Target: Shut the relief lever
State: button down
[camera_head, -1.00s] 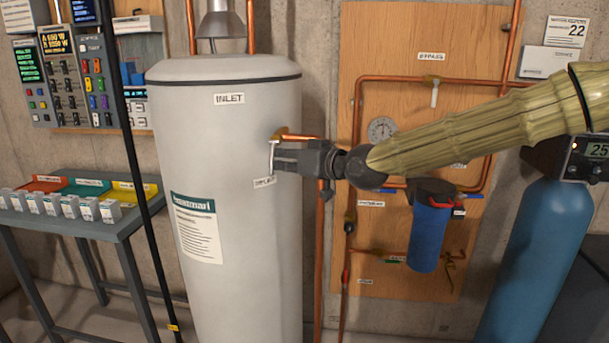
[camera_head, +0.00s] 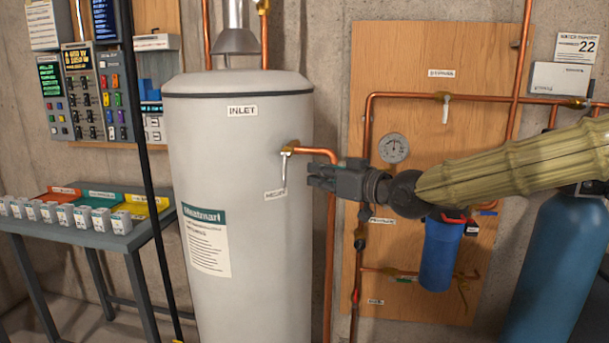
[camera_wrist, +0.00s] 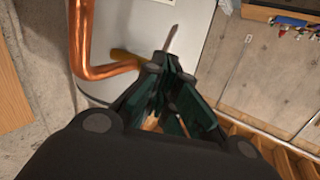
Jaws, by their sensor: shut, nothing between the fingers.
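The relief lever (camera_head: 284,164) is a pale handle on a brass fitting at the right side of the grey tank (camera_head: 240,260). In the head view it hangs down, slightly tilted, above a small label that is hard to read. My gripper (camera_head: 311,175) is shut and empty, just right of the lever and a little below the brass fitting, with a visible gap to the lever. In the wrist view my gripper (camera_wrist: 173,72) points toward the tank. The lever shows there as a thin bar (camera_wrist: 172,40) beyond the fingertips, beside the brass fitting (camera_wrist: 130,62).
A copper pipe (camera_head: 331,240) runs from the fitting down the tank's right side, behind my gripper. A wooden panel (camera_head: 440,50) with pipes, a gauge (camera_head: 393,148) and a blue filter (camera_head: 440,255) stands behind my arm. A table (camera_head: 120,240) with trays is at left.

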jog(key=v, duration=0.7)
jog(key=shift+b, duration=0.35)
jog(key=shift+r, duration=0.1)
